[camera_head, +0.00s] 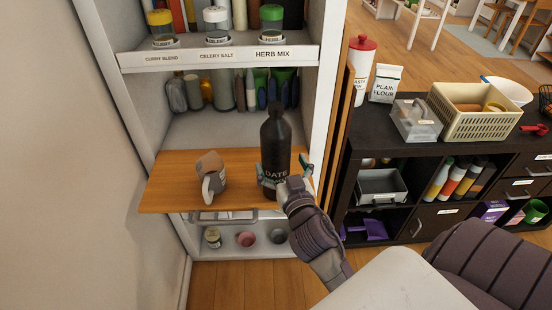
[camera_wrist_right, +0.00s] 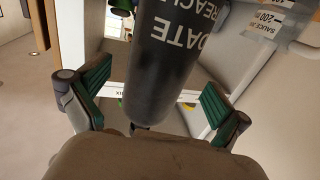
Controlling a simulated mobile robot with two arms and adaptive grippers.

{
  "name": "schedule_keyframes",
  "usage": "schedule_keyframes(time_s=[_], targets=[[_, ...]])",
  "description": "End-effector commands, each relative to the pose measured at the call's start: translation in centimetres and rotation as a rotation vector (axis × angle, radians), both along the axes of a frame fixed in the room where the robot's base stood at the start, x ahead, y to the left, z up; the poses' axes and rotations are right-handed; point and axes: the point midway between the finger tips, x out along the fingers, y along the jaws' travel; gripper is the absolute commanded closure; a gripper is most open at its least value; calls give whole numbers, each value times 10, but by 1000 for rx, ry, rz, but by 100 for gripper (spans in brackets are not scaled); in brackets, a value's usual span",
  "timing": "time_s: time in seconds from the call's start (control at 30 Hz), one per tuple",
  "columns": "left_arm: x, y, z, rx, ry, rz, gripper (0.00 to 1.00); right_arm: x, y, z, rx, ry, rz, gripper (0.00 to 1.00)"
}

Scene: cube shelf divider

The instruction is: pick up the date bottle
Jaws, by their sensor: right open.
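The date bottle (camera_head: 276,145) is dark, nearly black, with pale lettering reading "DATE". It stands upright on a wooden pull-out board (camera_head: 160,195) in the white shelf unit. My right gripper (camera_head: 286,178) is at the bottle's lower part, its fingers on either side. In the right wrist view the bottle (camera_wrist_right: 165,70) lies between the two green-padded fingers, with visible gaps at both sides. The right gripper (camera_wrist_right: 155,98) is open. The bottle's lower right side is partly hidden by the gripper in the head view. My left gripper is not in view.
A shelf edge (camera_head: 220,58) with labelled jars is above, and small bowls (camera_head: 246,239) sit below. A dark cabinet (camera_head: 400,155) with a cream basket (camera_head: 475,125) stands to the right.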

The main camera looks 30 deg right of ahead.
Motion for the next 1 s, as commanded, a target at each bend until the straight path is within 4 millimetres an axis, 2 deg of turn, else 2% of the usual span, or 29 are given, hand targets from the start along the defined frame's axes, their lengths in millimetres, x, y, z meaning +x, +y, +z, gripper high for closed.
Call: schedule_keyframes(time_s=[0.1, 0.23, 0.53, 0.57, 1.0], targets=[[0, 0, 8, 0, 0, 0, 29, 19, -7, 1, -4, -1, 0, 0], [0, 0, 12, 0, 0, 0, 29, 35, -11, -1, -3, 0, 1, 0], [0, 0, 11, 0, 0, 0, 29, 40, -13, -3, 0, 0, 0, 0], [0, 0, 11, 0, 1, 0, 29, 40, -13, -3, 0, 0, 0, 3], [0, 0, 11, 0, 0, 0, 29, 40, -13, -3, 0, 1, 1, 77]])
